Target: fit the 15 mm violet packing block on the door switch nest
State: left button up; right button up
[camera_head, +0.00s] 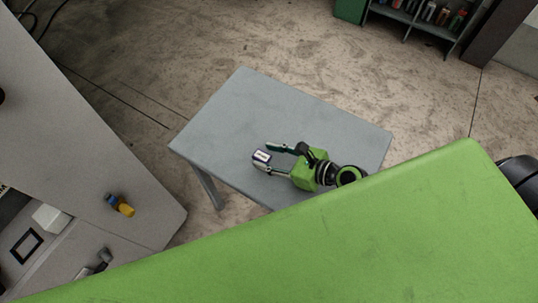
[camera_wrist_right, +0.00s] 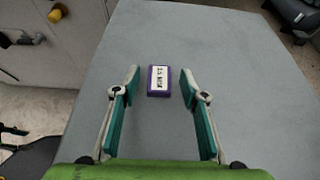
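The violet block (camera_wrist_right: 158,80), with a white lettered label on top, lies on the grey table. In the head view the block (camera_head: 261,157) sits near the table's left front edge. My right gripper (camera_wrist_right: 160,78) is open, with its fingertips on either side of the block and a gap at each side. In the head view the right gripper (camera_head: 263,158) reaches in from the right, low over the table. I cannot make out the door switch nest for sure; a yellow and blue part (camera_head: 121,206) sits on the pale machine at left. I cannot make out my left gripper.
The grey table (camera_head: 245,100) is otherwise bare. The pale machine (camera_head: 90,120) stands to its left across a floor gap, with a black square frame (camera_head: 27,245) and a white block (camera_head: 50,219). A shelf with bottles (camera_head: 430,15) stands at the back.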

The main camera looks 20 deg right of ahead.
jog(key=shift+s+r, duration=0.1)
jog(key=shift+r, duration=0.1)
jog(key=b+v, duration=0.1)
jog(key=v, duration=0.9)
jog(key=shift+s+f, duration=0.1)
jog(key=shift+f, duration=0.05)
jog(key=shift+b+v, duration=0.4)
jog(key=shift+v, duration=0.5)
